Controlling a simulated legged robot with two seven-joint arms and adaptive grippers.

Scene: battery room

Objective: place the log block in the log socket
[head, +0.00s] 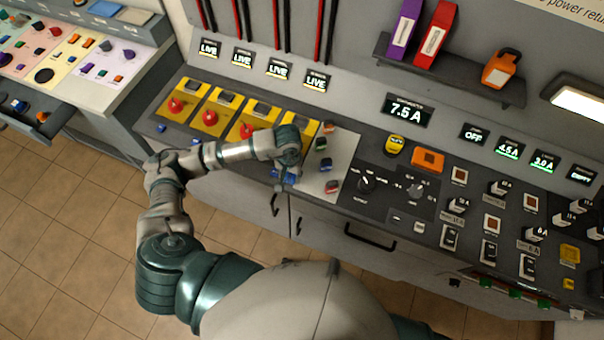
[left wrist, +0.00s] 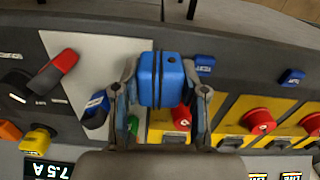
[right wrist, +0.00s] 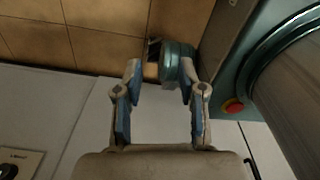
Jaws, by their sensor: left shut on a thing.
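My left gripper (head: 287,182) is over the console's front edge, beside a light panel. In the left wrist view it (left wrist: 160,88) is shut on a blue block (left wrist: 162,75) with a small dark hole in its face. I take this to be the log block, but no label on it can be read. I cannot make out which spot is the log socket. My right gripper (right wrist: 160,80) shows only in its own wrist view; it is open with nothing between its fingers, near the cabinet front and the floor.
The light panel (head: 342,170) carries small coloured pieces, including a red one (left wrist: 56,74), a blue one (left wrist: 95,108) and a green one (left wrist: 132,125). Yellow plates with red buttons (head: 175,106) stand to its left. Small blue pieces (left wrist: 205,62) lie near the console edge. Tiled floor (head: 60,220) is clear.

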